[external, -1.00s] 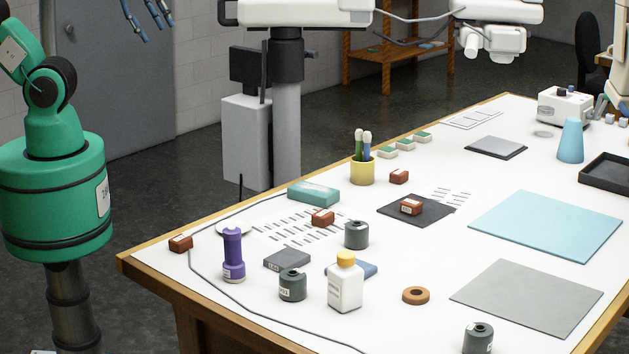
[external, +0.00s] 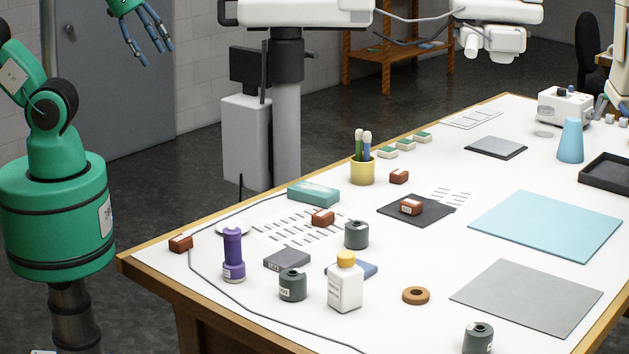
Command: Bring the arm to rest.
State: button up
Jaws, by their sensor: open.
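My gripper (external: 150,45) hangs at the top left of the external view, its blue-grey fingers spread apart and pointing down. It is open and empty, in the air in front of the grey door, well clear of the table to its right. My green arm (external: 55,215) stands at the left edge, beside the table's near left corner. The links between its upper part and the gripper are partly out of the frame.
The white table (external: 420,245) holds a purple cylinder (external: 233,255), a white bottle with a yellow cap (external: 345,285), a yellow cup (external: 362,170), a blue mat (external: 546,224), a grey mat (external: 525,297) and several small blocks. A white machine on a column (external: 286,120) stands behind it.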

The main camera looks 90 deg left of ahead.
notch_tip(320, 180, down, 10)
jog(key=b, duration=0.9)
jog(key=shift+f, duration=0.2)
